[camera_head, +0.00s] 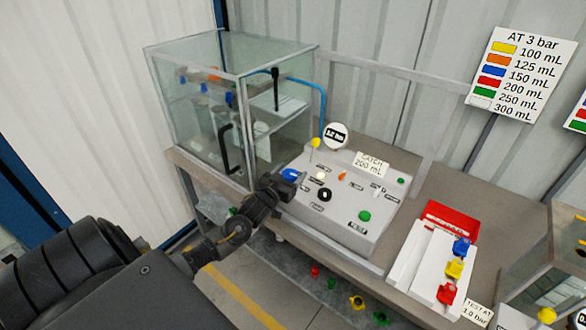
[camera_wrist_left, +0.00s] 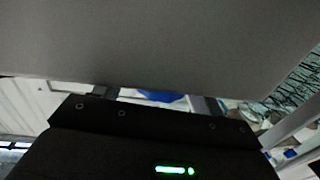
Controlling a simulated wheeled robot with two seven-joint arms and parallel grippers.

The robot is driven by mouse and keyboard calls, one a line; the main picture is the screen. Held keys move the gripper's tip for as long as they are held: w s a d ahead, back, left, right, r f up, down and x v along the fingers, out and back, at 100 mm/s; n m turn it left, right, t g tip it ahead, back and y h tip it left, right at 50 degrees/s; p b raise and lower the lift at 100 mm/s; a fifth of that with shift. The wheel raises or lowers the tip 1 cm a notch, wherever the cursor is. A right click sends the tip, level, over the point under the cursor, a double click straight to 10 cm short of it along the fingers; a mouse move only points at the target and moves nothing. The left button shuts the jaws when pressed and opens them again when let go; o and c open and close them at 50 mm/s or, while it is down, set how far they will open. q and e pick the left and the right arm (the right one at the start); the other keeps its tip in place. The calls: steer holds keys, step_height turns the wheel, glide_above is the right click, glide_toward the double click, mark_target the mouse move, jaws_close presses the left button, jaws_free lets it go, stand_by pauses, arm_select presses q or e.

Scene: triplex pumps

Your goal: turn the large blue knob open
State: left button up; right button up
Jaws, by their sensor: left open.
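The large blue knob (camera_head: 291,174) sits at the upper left of the grey sloped control panel (camera_head: 335,240). My left gripper (camera_head: 286,184) is at the knob, its fingertips beside or around it; the head view does not show clearly whether they touch. In the left wrist view a blue patch, seemingly the knob (camera_wrist_left: 162,97), shows between the two open fingers, mostly hidden by the gripper body and a large grey surface. My right gripper is not in view.
A glass-walled tank (camera_head: 195,110) stands just left of the panel. A black knob (camera_head: 324,195), a green button (camera_head: 364,215) and a yellow-topped stem (camera_head: 315,143) are close on the panel. A white tray (camera_head: 408,262) with coloured valves lies to the right.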

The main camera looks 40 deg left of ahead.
arm_select(q)
steer(key=shift+w+a, duration=0.1)
steer(key=shift+w, duration=0.75)
steer(key=shift+c, duration=0.3)
steer(key=c, duration=0.9)
steer(key=shift+m+h, duration=0.4)
steer(key=shift+h, duration=0.3)
steer(key=shift+m+h, duration=0.4)
steer(key=shift+h, duration=0.2)
steer(key=o, duration=1)
steer(key=shift+c, duration=0.2)
